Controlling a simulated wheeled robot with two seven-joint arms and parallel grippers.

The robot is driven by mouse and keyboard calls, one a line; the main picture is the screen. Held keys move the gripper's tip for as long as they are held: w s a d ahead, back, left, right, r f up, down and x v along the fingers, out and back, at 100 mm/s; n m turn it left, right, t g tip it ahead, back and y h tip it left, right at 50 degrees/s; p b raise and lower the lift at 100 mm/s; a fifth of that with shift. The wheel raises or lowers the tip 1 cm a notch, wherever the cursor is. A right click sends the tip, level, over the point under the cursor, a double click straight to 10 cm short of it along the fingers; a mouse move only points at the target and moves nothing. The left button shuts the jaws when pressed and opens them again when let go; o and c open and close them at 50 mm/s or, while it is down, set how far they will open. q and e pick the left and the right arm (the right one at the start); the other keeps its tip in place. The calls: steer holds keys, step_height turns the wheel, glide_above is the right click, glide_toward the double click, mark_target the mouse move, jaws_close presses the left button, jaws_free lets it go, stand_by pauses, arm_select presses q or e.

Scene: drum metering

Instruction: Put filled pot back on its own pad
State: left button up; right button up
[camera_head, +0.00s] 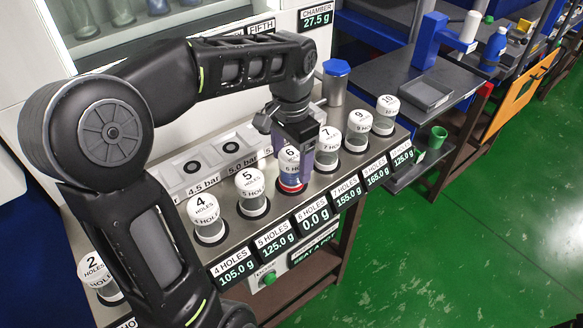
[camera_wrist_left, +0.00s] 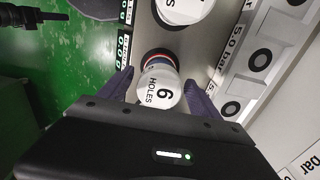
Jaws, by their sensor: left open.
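The pot with the white lid marked 6 HOLES (camera_head: 289,158) stands in the row on the steel bench, over the label that reads 0.0 g (camera_head: 314,217). Red and blue show low in its clear body. In the left wrist view the same pot (camera_wrist_left: 160,92) is seen from above, between the fingers. My left gripper (camera_head: 292,150) is open, with one finger on each side of this pot. In the wrist view its fingers (camera_wrist_left: 157,88) stand apart from the lid. Whether the pot's base rests fully on its pad is hard to tell.
Pot 5 (camera_head: 251,192) and pot 7 (camera_head: 328,148) stand close on either side. Pots 4 (camera_head: 207,218), 9 (camera_head: 357,130) and 10 (camera_head: 384,114) line the same bench. A blue-capped cylinder (camera_head: 335,85) stands behind. Pressure-marked pads (camera_head: 192,167) lie behind the row.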

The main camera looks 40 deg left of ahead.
arm_select(q)
step_height(320, 180, up, 6)
steer(key=shift+f, duration=0.1)
steer(key=shift+r+p, duration=0.9)
steer(key=shift+r, duration=0.05)
steer(key=shift+r+p, duration=0.3)
steer(key=shift+r, duration=0.2)
steer(key=shift+f, duration=0.15)
